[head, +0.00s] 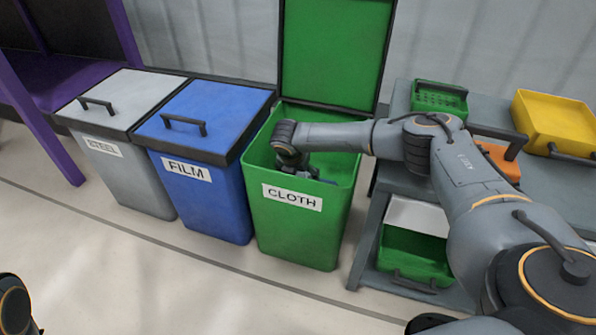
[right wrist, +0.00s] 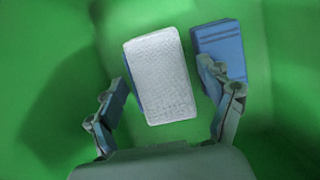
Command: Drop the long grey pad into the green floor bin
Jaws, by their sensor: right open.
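The green floor bin (head: 301,228), labelled CLOTH, stands with its lid (head: 333,50) up. My right gripper (head: 310,174) reaches down into its mouth. In the right wrist view my right gripper (right wrist: 172,103) is open, its two fingers spread apart. A light grey, textured pad (right wrist: 160,77) with a blue side lies inside the green bin, beyond and between the fingertips. I cannot tell whether it touches the bin floor. A blue block-like item (right wrist: 222,48) lies beside it, partly hidden by the right finger. My left gripper is out of view.
Closed grey STEEL (head: 117,171) and blue FILM (head: 202,190) bins stand to the left. A grey shelf cart (head: 398,130) at right holds a green tray (head: 440,101), a yellow tray (head: 556,117), an orange box (head: 499,160) and a lower green bin (head: 410,258). The floor in front is clear.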

